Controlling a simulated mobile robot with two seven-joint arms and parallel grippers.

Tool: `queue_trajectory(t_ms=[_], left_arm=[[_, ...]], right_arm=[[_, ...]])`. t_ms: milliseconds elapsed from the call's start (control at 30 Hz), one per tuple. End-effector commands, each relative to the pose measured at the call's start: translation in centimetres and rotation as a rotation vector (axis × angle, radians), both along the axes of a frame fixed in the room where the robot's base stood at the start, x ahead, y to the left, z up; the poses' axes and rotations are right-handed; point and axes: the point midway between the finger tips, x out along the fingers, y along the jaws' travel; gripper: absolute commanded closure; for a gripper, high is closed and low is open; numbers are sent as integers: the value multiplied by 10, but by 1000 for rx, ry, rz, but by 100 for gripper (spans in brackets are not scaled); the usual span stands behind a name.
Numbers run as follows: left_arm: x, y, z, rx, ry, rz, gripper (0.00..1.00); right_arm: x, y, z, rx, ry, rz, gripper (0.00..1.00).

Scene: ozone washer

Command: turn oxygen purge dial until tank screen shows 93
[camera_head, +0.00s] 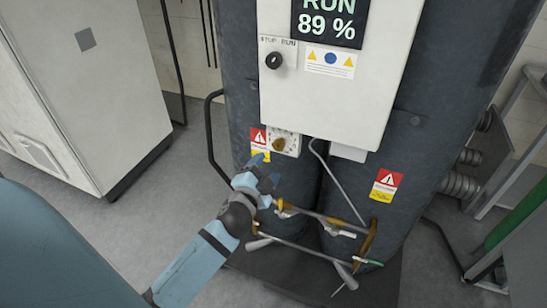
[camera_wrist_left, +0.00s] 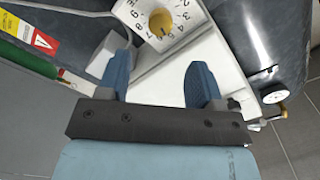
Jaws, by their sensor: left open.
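The tank screen (camera_head: 326,22) at the top of the white control box reads RUN 89 %. The oxygen purge dial, a yellow-brown knob (camera_head: 278,145) on a white plate, sits low on the dark tank under the box. In the left wrist view the knob (camera_wrist_left: 161,21) shows at the top, on a plate with printed numbers. My left gripper (camera_head: 265,172) is just below the dial in the head view. In the left wrist view its two blue fingers (camera_wrist_left: 158,72) are apart, with nothing between them; the knob lies beyond their tips. My right gripper is not in view.
A black STOP/RUN switch (camera_head: 274,60) is on the control box (camera_head: 325,95). Pipes with brass fittings (camera_head: 340,232) run below my left gripper. A black bent handrail (camera_head: 210,135) stands left of the tank. A white cabinet (camera_head: 95,80) is at the left, with open floor between.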

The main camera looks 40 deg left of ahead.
Motion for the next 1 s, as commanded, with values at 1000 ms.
queue_trajectory(t_ms=[1000], left_arm=[[-46, -17, -8, -46, 29, -23, 40]], right_arm=[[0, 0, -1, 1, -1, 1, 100]])
